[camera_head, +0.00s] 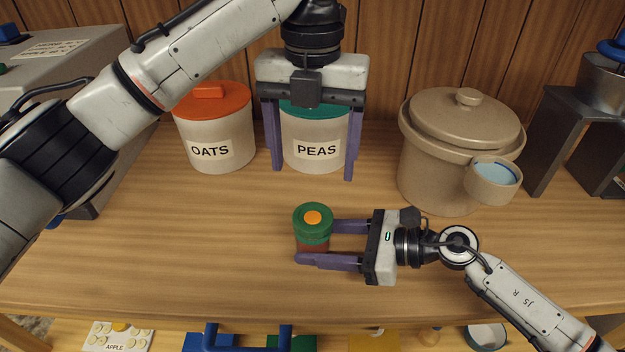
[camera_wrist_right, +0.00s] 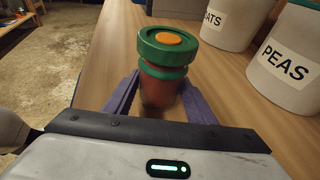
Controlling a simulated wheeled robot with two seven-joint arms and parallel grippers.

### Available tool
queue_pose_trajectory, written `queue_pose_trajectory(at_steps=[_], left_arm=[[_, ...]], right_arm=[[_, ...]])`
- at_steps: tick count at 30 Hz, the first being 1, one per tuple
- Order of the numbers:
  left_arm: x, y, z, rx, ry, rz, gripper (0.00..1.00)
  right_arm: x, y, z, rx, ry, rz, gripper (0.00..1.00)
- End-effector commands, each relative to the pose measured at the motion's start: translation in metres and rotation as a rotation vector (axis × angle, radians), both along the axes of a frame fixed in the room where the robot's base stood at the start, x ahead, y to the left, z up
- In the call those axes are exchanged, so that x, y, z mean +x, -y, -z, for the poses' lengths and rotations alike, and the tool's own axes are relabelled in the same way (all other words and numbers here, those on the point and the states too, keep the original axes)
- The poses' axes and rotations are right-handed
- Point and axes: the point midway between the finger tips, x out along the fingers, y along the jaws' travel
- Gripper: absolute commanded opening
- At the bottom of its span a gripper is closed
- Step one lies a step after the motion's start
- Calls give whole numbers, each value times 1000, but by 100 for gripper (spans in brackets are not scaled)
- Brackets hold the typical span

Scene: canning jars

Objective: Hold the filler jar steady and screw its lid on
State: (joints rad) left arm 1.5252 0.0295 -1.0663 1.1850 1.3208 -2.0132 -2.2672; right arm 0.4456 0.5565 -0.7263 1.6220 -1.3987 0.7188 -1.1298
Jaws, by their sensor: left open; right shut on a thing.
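The filler jar (camera_head: 313,243) is small with reddish-brown contents, upright at the middle of the table. A green lid (camera_head: 312,222) with an orange centre sits on its top. In the right wrist view the jar (camera_wrist_right: 160,92) shows a green band below the lid (camera_wrist_right: 168,46); how tightly the lid sits cannot be told. My right gripper (camera_head: 314,248) is shut on the jar from the right, fingers on either side of its body. My left gripper (camera_head: 313,172) is open, pointing down behind the jar, its fingers on either side of the PEAS canister in the head view.
The PEAS canister (camera_head: 315,150) and OATS canister (camera_head: 212,140) stand at the back. A beige lidded crock (camera_head: 435,165) with a small cup (camera_head: 493,182) is at the right. A metal stand (camera_head: 560,135) is farther right. The table left of the jar is clear.

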Motion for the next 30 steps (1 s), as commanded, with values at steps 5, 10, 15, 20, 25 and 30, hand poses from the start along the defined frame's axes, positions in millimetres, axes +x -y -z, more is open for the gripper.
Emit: queue_pose_trajectory(at_steps=[5,10,15,20,25,30], left_arm=[[0,0,-17,1,1,0,74],[0,0,-19,0,0,0,74],[0,0,-19,0,0,0,74],[0,0,-19,0,0,0,74],[0,0,-19,0,0,0,74],[0,0,-19,0,0,0,74]], right_arm=[[-1,0,2,-3,-3,-2,31],[-1,0,2,-2,-2,-2,31],[-1,0,1,-1,-2,-2,57],[0,0,0,-1,-1,-1,72],[0,0,0,1,0,0,72],[-2,9,-2,-2,0,1,72]])
